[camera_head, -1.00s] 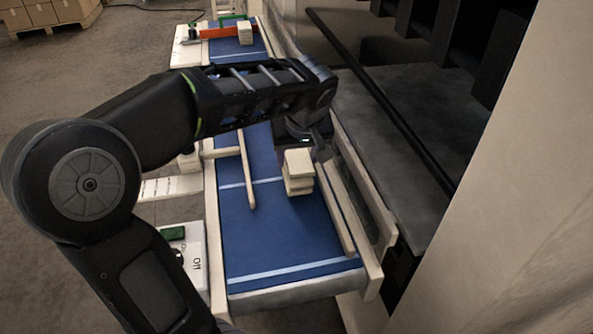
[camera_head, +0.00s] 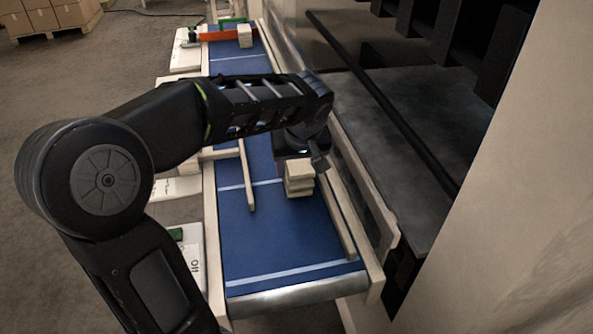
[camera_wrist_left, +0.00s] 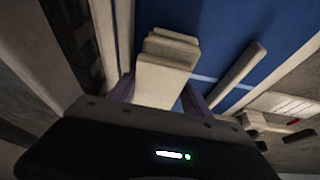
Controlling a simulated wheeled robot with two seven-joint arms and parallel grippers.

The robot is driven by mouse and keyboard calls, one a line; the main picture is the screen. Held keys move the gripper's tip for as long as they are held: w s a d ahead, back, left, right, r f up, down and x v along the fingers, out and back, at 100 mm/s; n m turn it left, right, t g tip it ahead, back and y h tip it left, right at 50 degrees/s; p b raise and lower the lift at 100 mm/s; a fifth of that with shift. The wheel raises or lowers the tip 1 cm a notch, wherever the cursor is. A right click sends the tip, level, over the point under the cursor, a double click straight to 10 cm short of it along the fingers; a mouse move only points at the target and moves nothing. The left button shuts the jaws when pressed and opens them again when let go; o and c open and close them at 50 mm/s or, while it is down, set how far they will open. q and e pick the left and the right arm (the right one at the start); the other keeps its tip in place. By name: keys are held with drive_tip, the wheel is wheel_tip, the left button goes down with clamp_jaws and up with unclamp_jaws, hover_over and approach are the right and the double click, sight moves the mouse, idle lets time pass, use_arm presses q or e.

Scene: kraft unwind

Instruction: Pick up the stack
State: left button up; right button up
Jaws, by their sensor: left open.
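The stack (camera_head: 299,186) is a small pile of cream, flat pieces on the blue conveyor belt, near the belt's right rail. My left gripper (camera_head: 304,160) hangs at the far side of the stack, and its body hides part of the top. In the left wrist view the stack (camera_wrist_left: 168,62) shows between the two open fingers of my left gripper (camera_wrist_left: 157,92), with its near end reaching into the gap. I cannot tell whether a finger touches it. My right gripper is not in view.
The blue belt (camera_head: 270,240) is clear in front of the stack. A cream guide bar (camera_head: 246,175) stands left of it, and a rail (camera_head: 342,215) runs along its right. Another small stack (camera_head: 244,36) sits farther up the belt near a red bar (camera_head: 218,34).

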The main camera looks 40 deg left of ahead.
use_arm(q)
drive_tip(key=shift+f+b, duration=0.25)
drive_tip(key=shift+b, duration=0.2)
idle(0.3)
drive_tip(key=c, duration=1)
drive_tip(key=shift+r, duration=0.1)
drive_tip(key=shift+r+p, duration=0.45)
drive_tip(key=shift+p, duration=0.05)
wheel_tip(320, 180, up, 10)
drive_tip(key=shift+f+b, duration=0.25)
drive_tip(key=shift+b, duration=0.4)
